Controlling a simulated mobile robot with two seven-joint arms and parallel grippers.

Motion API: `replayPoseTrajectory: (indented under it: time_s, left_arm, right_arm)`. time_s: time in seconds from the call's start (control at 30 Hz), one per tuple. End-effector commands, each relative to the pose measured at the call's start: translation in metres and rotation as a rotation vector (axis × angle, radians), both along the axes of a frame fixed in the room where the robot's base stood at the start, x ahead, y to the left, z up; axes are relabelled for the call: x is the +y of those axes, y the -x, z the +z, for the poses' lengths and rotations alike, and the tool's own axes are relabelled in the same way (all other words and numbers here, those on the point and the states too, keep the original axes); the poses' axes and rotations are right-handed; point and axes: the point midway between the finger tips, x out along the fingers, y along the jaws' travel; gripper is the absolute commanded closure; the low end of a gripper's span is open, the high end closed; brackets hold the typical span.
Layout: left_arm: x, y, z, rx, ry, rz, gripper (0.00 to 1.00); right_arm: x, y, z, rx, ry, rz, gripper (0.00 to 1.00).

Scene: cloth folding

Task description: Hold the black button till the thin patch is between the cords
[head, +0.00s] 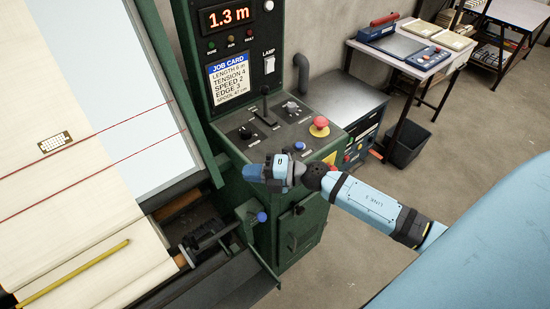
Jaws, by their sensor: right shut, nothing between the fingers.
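The thin patch (55,142), a small light patch with a dark grid of gaps, is on the cream cloth (90,190) at the left. It sits just above the upper red cord (120,123), its lower edge about at that cord. The lower red cord (120,162) runs below, with plain cloth between the two. A round black control (245,132), seemingly the black button, is on the green console's sloping panel. My right gripper (253,172) is shut and empty at the panel's front edge, below that control. It hides part of the edge. My left gripper is out of view.
The panel also carries a lever (265,107), a blue button (299,146) and a red mushroom button (319,124). The display (229,17) reads 1.3 m, above a job card (229,80). A yellow stick (75,273) lies on the cloth. A table (415,62) stands at back right.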

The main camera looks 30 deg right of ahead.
Motion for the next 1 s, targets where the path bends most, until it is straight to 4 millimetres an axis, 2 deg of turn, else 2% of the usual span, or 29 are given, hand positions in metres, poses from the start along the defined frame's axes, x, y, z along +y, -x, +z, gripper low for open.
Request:
replayPoseTrajectory:
  time_s: [0.03,0.17,0.3,0.4,0.5,0.63,1.0]
  left_arm:
    - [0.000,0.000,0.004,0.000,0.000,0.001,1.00]
    - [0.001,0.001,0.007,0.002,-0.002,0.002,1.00]
    - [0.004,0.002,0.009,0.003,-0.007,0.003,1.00]
    - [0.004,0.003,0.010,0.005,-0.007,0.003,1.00]
    - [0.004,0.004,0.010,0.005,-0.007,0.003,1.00]
    - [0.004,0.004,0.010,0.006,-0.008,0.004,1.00]
    - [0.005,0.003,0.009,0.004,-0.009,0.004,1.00]
  right_arm:
    - [-0.009,-0.011,0.009,-0.038,0.118,0.050,1.00]
    - [-0.040,-0.035,0.015,-0.084,0.439,0.151,1.00]
    - [-0.084,-0.058,0.022,-0.079,0.733,0.195,1.00]
    - [-0.108,-0.069,0.027,-0.062,0.867,0.198,1.00]
    - [-0.123,-0.074,0.031,-0.047,0.944,0.196,1.00]
    - [-0.131,-0.077,0.032,-0.039,0.981,0.193,1.00]
    - [-0.131,-0.077,0.031,-0.039,0.982,0.193,1.00]
